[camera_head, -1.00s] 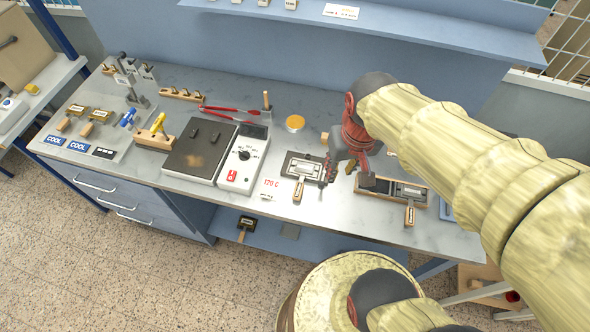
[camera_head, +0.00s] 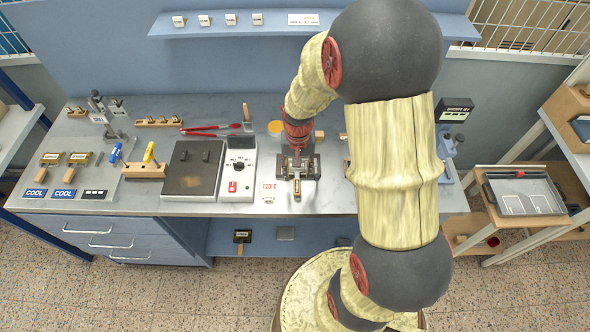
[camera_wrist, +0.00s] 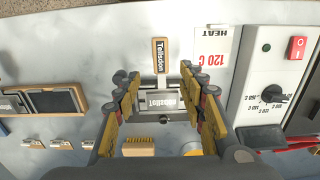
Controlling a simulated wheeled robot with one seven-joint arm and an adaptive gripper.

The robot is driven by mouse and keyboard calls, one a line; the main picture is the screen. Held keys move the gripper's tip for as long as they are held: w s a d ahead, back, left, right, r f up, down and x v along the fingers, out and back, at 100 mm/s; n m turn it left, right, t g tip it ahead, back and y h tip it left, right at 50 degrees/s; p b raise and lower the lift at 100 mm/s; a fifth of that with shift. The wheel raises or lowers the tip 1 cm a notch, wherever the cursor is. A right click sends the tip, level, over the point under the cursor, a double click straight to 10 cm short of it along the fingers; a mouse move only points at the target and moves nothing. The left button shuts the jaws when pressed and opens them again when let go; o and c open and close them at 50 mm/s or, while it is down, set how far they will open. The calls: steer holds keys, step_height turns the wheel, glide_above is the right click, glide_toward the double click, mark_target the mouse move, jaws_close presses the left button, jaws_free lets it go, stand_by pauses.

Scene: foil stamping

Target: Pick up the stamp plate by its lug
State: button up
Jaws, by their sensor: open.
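The stamp plate (camera_wrist: 160,104) appears to be the small light plate with mirrored lettering, held in a grey metal fixture. A wooden tag (camera_wrist: 160,53) lettered "Tellsdon" lies just beyond it. A narrow light strip, perhaps the lug (camera_wrist: 162,81), shows between tag and plate. My gripper (camera_wrist: 159,76) is open and empty. Its two fingers stand on either side of the plate, apart from it as far as I can tell. In the head view my gripper (camera_head: 297,166) is over the same fixture (camera_head: 309,168) and hides most of the plate.
The hot plate (camera_head: 193,168) and its white control box (camera_head: 237,176) stand left of the fixture. A "120 C" card (camera_head: 269,190) lies close by. A wooden tray with dark plates (camera_wrist: 51,101) is beside the fixture. My arm hides the bench's right part.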

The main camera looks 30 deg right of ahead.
mark_target(297, 183)
step_height(297, 183, down, 6)
steer(key=shift+s+a+r+b, duration=0.1)
steer(key=shift+a+b, duration=0.05)
steer(key=shift+b, duration=0.25)
steer(key=shift+c, duration=1.2)
steer(key=c, duration=0.8)
jaws_close()
